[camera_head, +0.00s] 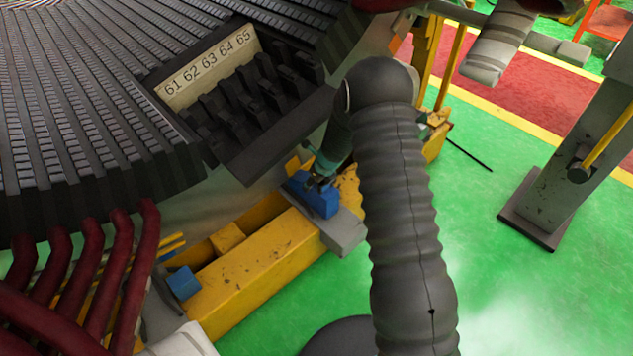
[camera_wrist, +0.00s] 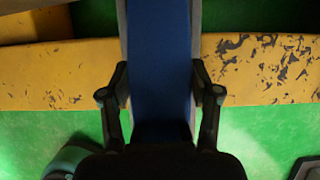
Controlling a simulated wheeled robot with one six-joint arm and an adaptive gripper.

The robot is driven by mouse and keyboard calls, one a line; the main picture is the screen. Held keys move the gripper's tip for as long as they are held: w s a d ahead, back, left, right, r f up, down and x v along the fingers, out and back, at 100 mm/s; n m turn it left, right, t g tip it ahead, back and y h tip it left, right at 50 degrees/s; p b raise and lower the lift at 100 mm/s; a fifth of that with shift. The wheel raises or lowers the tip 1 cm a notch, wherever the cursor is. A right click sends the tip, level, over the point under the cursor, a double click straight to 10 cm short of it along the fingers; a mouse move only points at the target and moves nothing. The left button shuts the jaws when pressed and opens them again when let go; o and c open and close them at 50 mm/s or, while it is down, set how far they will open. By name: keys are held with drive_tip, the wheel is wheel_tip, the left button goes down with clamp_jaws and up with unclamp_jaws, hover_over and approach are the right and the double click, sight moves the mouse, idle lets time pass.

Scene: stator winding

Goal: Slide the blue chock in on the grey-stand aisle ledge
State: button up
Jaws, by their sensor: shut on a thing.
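The blue chock (camera_head: 317,197) is between the fingers of my gripper (camera_head: 319,180), which is shut on it. In the head view it is at the right end of the yellow beam (camera_head: 258,265), above or against a grey ledge (camera_head: 343,232); I cannot tell whether it touches. In the wrist view the chock (camera_wrist: 160,65) is a long blue block between both fingers of my gripper (camera_wrist: 160,95), with the yellow beam (camera_wrist: 255,72) crossing behind it. The chock's far end runs out of the wrist view.
Another blue block (camera_head: 183,283) sits at the left end of the beam. The dark stator (camera_head: 80,110) with its numbered plate (camera_head: 213,63) overhangs the beam. Dark red cables (camera_head: 95,270) hang at lower left. A grey stand (camera_head: 565,185) stands right on open green floor (camera_head: 480,250).

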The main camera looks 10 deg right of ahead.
drive_tip(key=shift+w+a+r+p, duration=0.15)
drive_tip(key=shift+w+a+p, duration=0.1)
drive_tip(key=shift+w+p, duration=0.15)
drive_tip(key=shift+w+a, duration=0.3)
drive_tip(key=shift+w, duration=0.1)
drive_tip(key=o, duration=1.5)
drive_tip(key=v, duration=1.1)
drive_tip(key=shift+s+r, duration=0.1)
drive_tip(key=shift+r, duration=0.3)
